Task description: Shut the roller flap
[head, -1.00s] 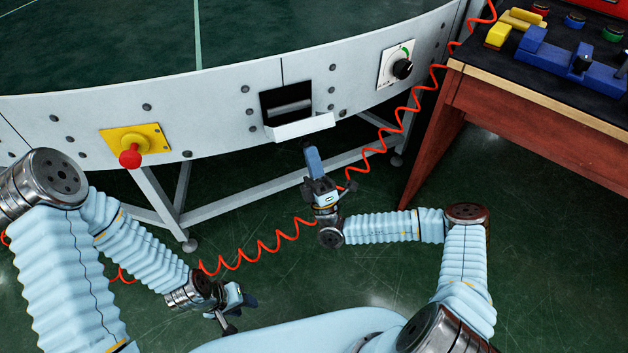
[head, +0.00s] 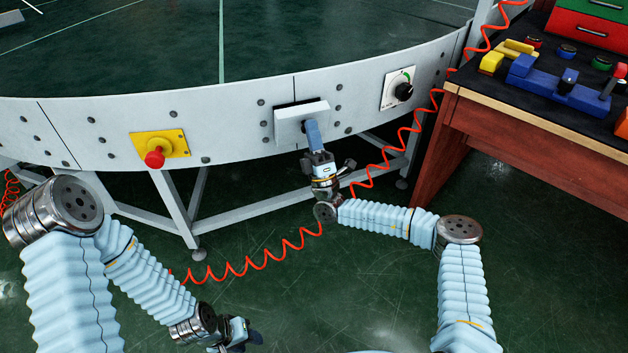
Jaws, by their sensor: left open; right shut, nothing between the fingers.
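The roller flap (head: 290,121) is a white panel on the curved white side wall of the conveyor (head: 220,130). It is swung up over most of its opening, with a narrow dark strip showing along the top and left. The flap still seems to stand a little out from the wall. My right gripper (head: 312,132) is shut and empty, its blue fingertips upright against the flap's lower right front; touching or just apart is hard to tell. My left gripper (head: 250,337) is open and empty, low over the floor at the bottom, far from the flap.
A red knob on a yellow plate (head: 168,145) is left of the flap. A black dial (head: 403,92) is to its right. A coiled red hose (head: 265,258) runs behind my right arm. A wooden bench (head: 530,125) with blue and yellow items stands at the right.

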